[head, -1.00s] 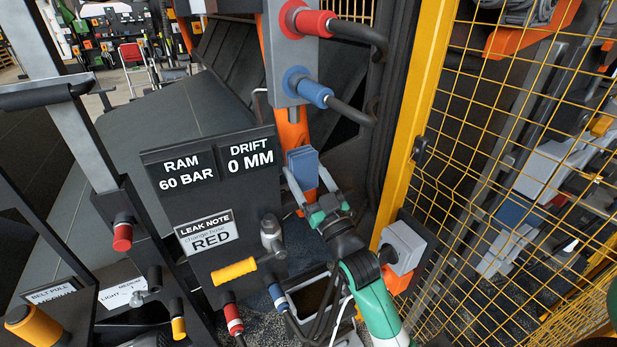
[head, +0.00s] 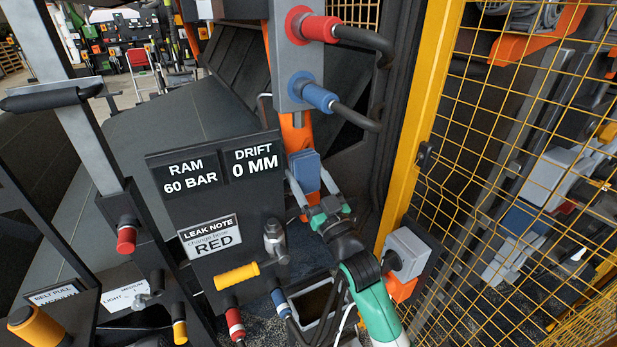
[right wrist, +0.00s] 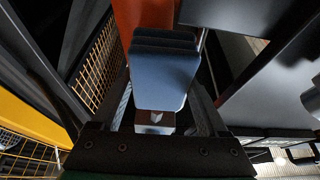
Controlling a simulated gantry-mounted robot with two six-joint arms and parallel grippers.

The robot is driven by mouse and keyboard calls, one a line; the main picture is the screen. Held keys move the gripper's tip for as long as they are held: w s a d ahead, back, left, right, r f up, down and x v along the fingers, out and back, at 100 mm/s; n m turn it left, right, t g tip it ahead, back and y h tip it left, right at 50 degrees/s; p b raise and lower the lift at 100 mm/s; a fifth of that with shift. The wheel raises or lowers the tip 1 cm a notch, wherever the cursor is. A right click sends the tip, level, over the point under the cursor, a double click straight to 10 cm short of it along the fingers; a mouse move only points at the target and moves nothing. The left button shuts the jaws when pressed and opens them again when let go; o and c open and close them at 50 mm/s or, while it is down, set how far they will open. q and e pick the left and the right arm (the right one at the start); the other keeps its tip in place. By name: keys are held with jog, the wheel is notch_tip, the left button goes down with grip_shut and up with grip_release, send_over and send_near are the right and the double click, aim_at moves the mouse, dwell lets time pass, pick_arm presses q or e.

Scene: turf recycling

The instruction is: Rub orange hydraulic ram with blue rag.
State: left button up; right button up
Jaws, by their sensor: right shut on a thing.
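The orange hydraulic ram (head: 297,137) runs upright below the grey hose block in the head view. It also shows behind the rag in the right wrist view (right wrist: 143,18). My right gripper (head: 308,191) is shut on the folded blue rag (head: 304,170) and holds it up against or just in front of the ram. I cannot tell whether rag and ram touch. In the right wrist view the rag (right wrist: 163,80) sits between the fingers, its folded layers facing the ram. My left gripper is not in view.
A grey block with a red hose fitting (head: 318,28) and a blue one (head: 318,95) sits above the rag. A black panel (head: 200,205) with RAM and DRIFT displays stands to the left. A yellow mesh fence (head: 410,130) bounds the right. An open bin (head: 300,292) is below.

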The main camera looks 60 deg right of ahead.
aim_at(318, 170)
jog(key=shift+w+d, duration=0.25)
jog(key=shift+w, duration=0.05)
jog(key=shift+s+d+r+p, duration=0.15)
jog(key=shift+d+r+p, duration=0.05)
jog(key=shift+p, duration=0.15)
jog(key=shift+s+d+f+p, duration=0.1)
jog(key=shift+s+d+p, duration=0.75)
jog(key=shift+d+p, duration=0.15)
jog(key=shift+s+d+f, duration=0.1)
jog(key=shift+s+d, duration=0.1)
jog(key=shift+d, duration=0.2)
